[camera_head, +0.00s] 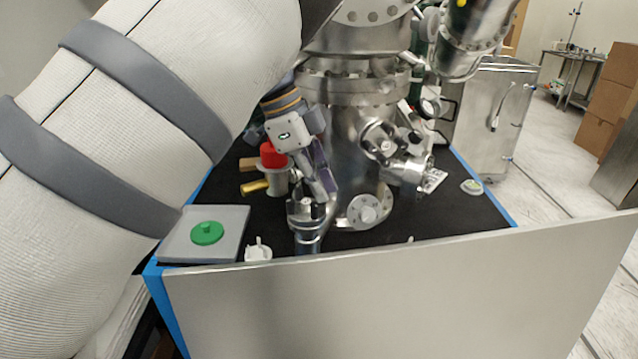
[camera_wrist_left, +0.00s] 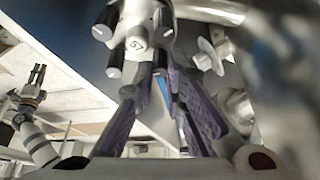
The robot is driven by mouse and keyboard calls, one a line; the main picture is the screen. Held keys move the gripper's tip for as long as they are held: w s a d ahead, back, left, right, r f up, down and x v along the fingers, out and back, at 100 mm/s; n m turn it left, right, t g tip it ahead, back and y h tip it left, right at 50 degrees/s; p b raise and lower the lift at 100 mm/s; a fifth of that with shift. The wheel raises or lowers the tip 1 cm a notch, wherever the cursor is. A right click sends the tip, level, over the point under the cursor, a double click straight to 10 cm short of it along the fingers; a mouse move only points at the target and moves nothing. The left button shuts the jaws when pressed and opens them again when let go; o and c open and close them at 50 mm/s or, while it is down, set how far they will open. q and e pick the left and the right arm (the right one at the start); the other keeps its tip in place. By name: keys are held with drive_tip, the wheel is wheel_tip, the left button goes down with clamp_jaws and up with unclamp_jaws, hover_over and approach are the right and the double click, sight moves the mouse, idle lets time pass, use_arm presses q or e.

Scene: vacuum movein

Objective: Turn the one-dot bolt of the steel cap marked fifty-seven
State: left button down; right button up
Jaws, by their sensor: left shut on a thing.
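The steel cap marked 57 (camera_wrist_left: 137,43) shows at the top of the left wrist view, with several dark-sided bolts around its rim. In the head view a bolted steel cap (camera_head: 306,208) faces up below my left gripper (camera_head: 325,188). In the left wrist view my left gripper (camera_wrist_left: 163,75) has its purple-padded fingers drawn together at a bolt on the lower right of the cap, shut on it. The dot marks on the bolts are too small to read. My right gripper (camera_wrist_left: 37,75) seems to show small at the left of the wrist view; its opening is unclear.
A steel chamber column (camera_head: 352,130) stands just behind the gripper, with a second bolted cap (camera_head: 383,142) on its right side. A grey tray (camera_head: 172,247) with a green knob, a red-topped part (camera_head: 272,156) and a white part (camera_head: 258,251) stand on the left. A metal panel (camera_head: 400,300) borders the front.

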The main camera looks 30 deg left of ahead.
use_arm(q)
drive_tip(key=shift+m+g, duration=0.4)
drive_tip(key=shift+m, duration=0.7)
drive_tip(key=c, duration=1.6)
unclamp_jaws()
drive_tip(key=shift+c, duration=0.2)
drive_tip(key=v, duration=0.7)
drive_tip(key=shift+a+r, duration=0.25)
